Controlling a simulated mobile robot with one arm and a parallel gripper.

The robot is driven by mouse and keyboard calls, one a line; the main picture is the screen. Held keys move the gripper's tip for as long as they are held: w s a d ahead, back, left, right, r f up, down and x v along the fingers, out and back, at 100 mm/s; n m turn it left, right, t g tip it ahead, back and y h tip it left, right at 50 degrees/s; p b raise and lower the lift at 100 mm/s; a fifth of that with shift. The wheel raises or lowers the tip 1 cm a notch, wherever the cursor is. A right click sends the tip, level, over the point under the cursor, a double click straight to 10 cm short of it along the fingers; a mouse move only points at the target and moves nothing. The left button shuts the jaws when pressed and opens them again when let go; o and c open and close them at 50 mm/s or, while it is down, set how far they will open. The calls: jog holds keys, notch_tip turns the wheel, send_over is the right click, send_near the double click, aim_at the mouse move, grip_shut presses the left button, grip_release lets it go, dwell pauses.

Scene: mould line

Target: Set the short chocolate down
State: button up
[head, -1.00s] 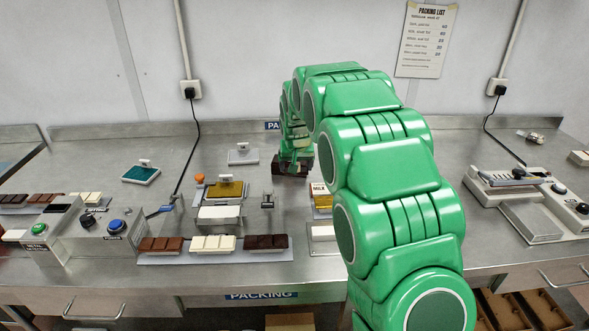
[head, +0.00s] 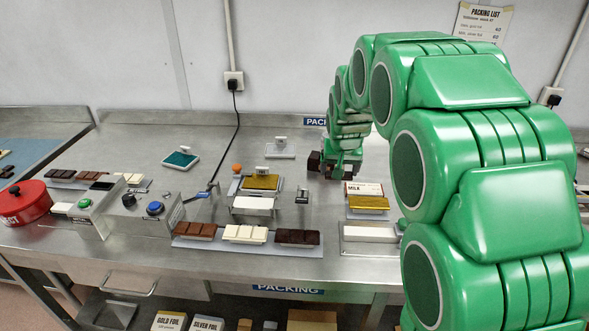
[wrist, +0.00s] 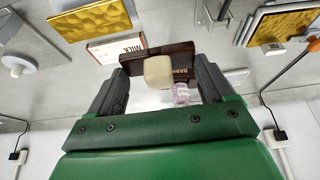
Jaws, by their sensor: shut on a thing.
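My gripper (wrist: 158,82) shows from behind in the wrist view, with one dark finger on each side. A pale cream block with rounded edges (wrist: 158,71) is between the fingers, and my gripper is shut on it. Its far side is hidden. A dark brown box with pale lettering (wrist: 160,53) is just beyond the block; whether they touch is unclear. In the head view my gripper (head: 340,172) is low over the back middle of the bench, its fingers partly hidden by my arm. The dark box (head: 314,161) shows at its left, and the cream block is not visible there.
A MILK box (head: 362,188) and gold foil (head: 368,202) lie front right of my gripper. A tray of brown, white and dark bars (head: 190,242) lies in front. A small pink-and-white item (wrist: 181,93) is close by the fingers.

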jog(key=s+a+n+g+y, duration=0.15)
jog(key=s+a+n, duration=0.3)
jog(key=a, duration=1.55)
jog(key=s+a+n+y, duration=0.25)
jog(key=a+n, duration=0.25)
jog(key=a, duration=1.5)
send_near(186, 192)
jog(key=shift+w+a+f+m+h, duration=0.3)
jog(key=shift+w+a+f, duration=0.6)
jog(key=shift+a+f, duration=0.2)
jog(key=shift+f, duration=1.55)
jog(key=shift+f, duration=0.1)
jog(key=o, duration=1.2)
jog(key=shift+a, duration=0.1)
